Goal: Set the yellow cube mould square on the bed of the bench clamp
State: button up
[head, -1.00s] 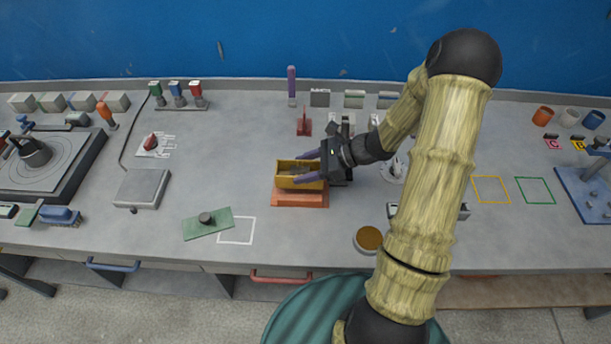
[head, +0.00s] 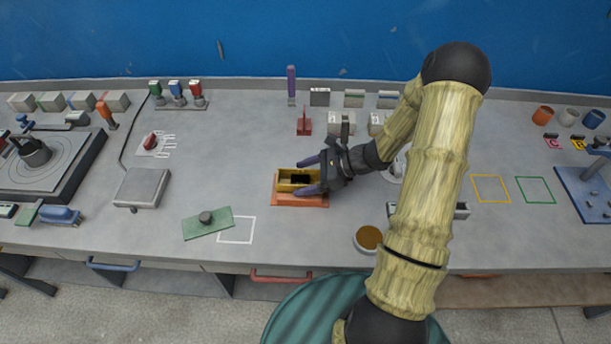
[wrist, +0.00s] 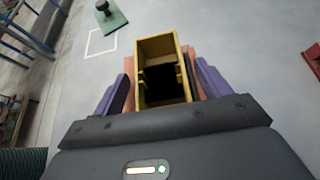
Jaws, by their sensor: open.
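The yellow cube mould (head: 285,183), an open box with a dark inside, rests on the orange-red bed (head: 300,201) near the middle of the bench. It also shows in the wrist view (wrist: 156,47), where the orange bed (wrist: 129,66) sticks out on both sides of it. My gripper (head: 312,174) is open, with its purple fingers (wrist: 160,92) on either side of the mould's near end. A gap shows between each finger and the mould in the wrist view. The mould looks about in line with the bed; its far underside is hidden.
A green float (head: 207,223) lies by a white outlined square (head: 237,230) to the left. A grey scale (head: 142,188) stands further left. A red block with a handle (head: 304,122) is behind the bed. A round dish (head: 369,239) is at the front right.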

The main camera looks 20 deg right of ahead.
jog(key=shift+r, duration=0.2)
jog(key=shift+d+r, duration=0.1)
jog(key=shift+d, duration=0.25)
jog(key=b+v, duration=0.1)
jog(key=v, duration=1)
jog(key=shift+s, duration=0.15)
jog(key=shift+d, duration=0.1)
jog(key=s+a+r+n+h, duration=0.2)
jog(key=s+a+n+h, duration=0.3)
jog(key=n, duration=0.5)
jog(key=s+a+r+n+g+h, duration=0.1)
jog(key=s+a+r+n+h, duration=0.2)
jog(key=n, duration=0.8)
jog(key=s+a+h, duration=0.2)
jog(key=s+h, duration=0.1)
jog(key=shift+r+n+h, duration=0.3)
